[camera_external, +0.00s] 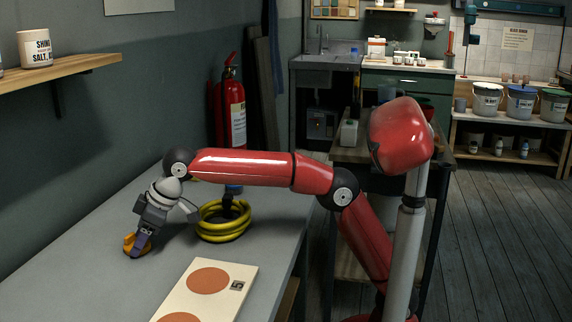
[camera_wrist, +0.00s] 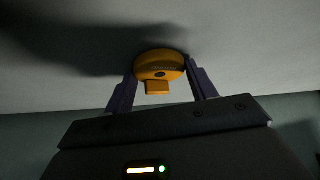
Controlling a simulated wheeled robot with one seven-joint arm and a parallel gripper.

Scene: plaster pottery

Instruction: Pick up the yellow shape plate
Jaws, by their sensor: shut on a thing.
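The yellow shape plate (camera_wrist: 160,66) is a small yellow-orange piece with a rounded body and a square tab. In the wrist view it sits between the two dark fingers of my gripper (camera_wrist: 161,84), which are shut on it. In the external view the yellow piece (camera_external: 130,243) is at the left of the grey table, at the tip of my gripper (camera_external: 137,243). It is at or very near the table top; I cannot tell whether it touches. The gripper hides part of it.
A coiled yellow hose (camera_external: 222,222) lies on the table (camera_external: 110,285) right of my gripper. A cream board with orange discs (camera_external: 232,301) lies nearer the front. A red fire extinguisher (camera_external: 231,110) stands behind. A wall shelf (camera_external: 75,67) is at upper left. The table's left front is clear.

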